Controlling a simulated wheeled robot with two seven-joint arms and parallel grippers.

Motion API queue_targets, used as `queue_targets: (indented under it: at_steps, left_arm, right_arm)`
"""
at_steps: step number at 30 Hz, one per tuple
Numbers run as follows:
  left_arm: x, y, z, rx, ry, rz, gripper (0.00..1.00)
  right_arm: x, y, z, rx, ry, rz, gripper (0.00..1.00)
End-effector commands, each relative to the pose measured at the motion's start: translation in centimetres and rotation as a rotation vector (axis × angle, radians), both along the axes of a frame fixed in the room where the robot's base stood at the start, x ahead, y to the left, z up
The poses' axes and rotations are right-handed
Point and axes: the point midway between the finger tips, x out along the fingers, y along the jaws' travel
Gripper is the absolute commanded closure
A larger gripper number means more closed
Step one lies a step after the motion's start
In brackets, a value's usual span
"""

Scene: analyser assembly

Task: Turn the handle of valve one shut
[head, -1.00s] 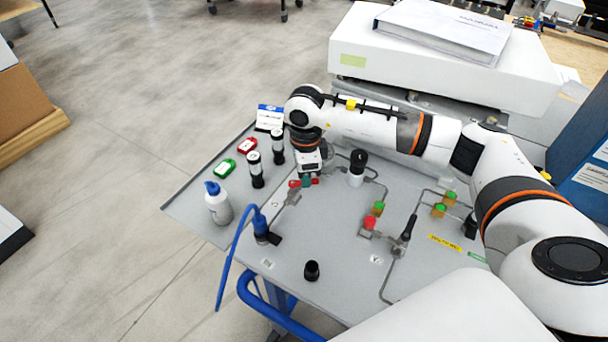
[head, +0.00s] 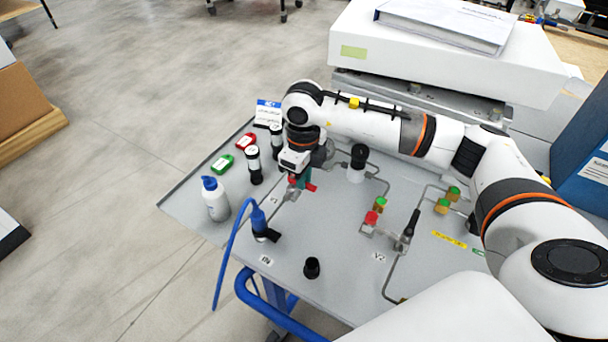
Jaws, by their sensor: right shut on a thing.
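Valve one has a red handle (head: 311,187) and sits on a thin grey pipe on the panel, left of the panel's middle. My right gripper (head: 303,179) points down at it from above and is shut on the red handle. Red shows on both sides of the teal fingers, and the handle lies aslant. The gripper hides the handle's middle and part of the valve body. My left gripper is not in view.
A second valve has an upright black handle (head: 412,224), near a V2 label (head: 379,257). Around valve one stand a white bottle with a blue cap (head: 214,198), a blue hose fitting (head: 260,222), black-and-white cylinders (head: 254,164) and a black-topped post (head: 357,164).

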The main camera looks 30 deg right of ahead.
Motion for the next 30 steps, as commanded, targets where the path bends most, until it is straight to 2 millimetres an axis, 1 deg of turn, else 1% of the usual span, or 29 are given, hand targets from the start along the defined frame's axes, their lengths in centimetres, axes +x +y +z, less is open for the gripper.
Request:
queue_targets:
  at_steps: [16, 17, 18, 20, 28, 30]
  left_arm:
    - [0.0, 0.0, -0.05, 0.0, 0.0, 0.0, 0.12]
    - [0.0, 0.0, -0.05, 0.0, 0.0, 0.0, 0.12]
    - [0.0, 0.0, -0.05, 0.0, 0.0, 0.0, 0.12]
    - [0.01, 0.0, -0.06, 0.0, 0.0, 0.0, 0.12]
    - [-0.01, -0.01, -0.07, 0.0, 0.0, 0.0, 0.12]
    - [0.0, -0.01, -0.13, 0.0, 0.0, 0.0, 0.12]
  right_arm:
    - [0.04, 0.0, 0.12, -0.001, -0.003, -0.025, 1.0]
    - [0.04, 0.0, 0.12, -0.001, -0.003, -0.025, 0.81]
    - [0.04, 0.01, 0.11, -0.001, -0.003, -0.025, 0.74]
    - [0.03, 0.02, 0.1, 0.0, -0.001, -0.024, 0.64]
    - [0.0, 0.04, 0.07, 0.0, -0.001, -0.023, 0.64]
    - [0.03, 0.05, 0.32, 0.0, -0.002, -0.022, 0.64]
